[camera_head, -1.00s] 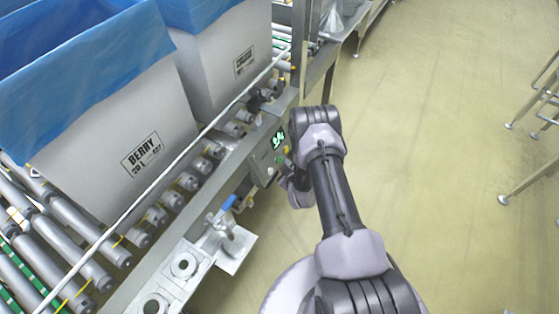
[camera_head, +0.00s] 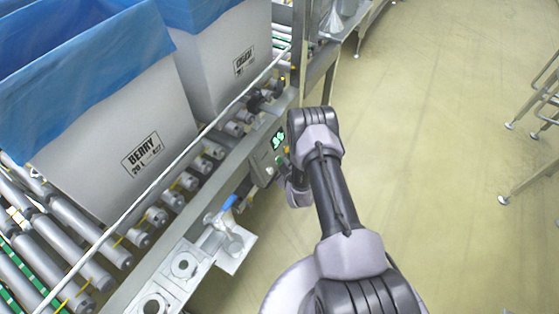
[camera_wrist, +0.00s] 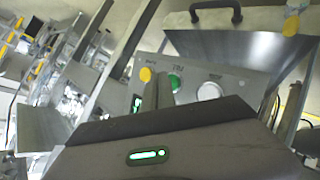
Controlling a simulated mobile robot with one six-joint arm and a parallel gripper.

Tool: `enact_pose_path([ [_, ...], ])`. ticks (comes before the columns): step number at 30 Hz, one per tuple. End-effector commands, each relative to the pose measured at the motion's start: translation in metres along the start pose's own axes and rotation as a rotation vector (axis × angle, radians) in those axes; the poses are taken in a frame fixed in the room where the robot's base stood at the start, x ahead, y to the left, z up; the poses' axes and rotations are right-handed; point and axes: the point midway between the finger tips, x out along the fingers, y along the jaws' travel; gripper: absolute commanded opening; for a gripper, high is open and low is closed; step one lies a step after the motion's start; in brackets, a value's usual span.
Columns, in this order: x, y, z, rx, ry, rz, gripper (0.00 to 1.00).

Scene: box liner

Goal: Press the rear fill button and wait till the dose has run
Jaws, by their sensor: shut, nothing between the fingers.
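The control panel (camera_wrist: 225,78) fills the middle of the wrist view. It carries a yellow button (camera_wrist: 145,75), a green button (camera_wrist: 175,83) and a large white button (camera_wrist: 209,91) in a row, with small lettering that I cannot read with confidence. My gripper (camera_wrist: 158,84) is shut and empty, its fingertips in front of the panel between the yellow and green buttons. I cannot tell whether it touches a button.
A lined white box marked BERRY (camera_head: 125,140) stands on the rollers (camera_head: 65,235), another lined box (camera_head: 215,75) behind it. A blue-handled valve (camera_head: 228,203) juts from the conveyor side. Open floor (camera_head: 430,130) lies to the right. A steel hopper (camera_wrist: 235,48) rises behind the panel.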

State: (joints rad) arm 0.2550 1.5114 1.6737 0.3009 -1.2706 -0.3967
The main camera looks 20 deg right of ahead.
Motion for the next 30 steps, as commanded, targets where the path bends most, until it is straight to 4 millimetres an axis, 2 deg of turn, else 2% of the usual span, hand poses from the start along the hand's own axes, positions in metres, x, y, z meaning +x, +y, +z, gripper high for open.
enact_pose_path([
  [30,0.0063,-0.0049,-0.0049,-0.001,0.001,-0.001,0.00],
])
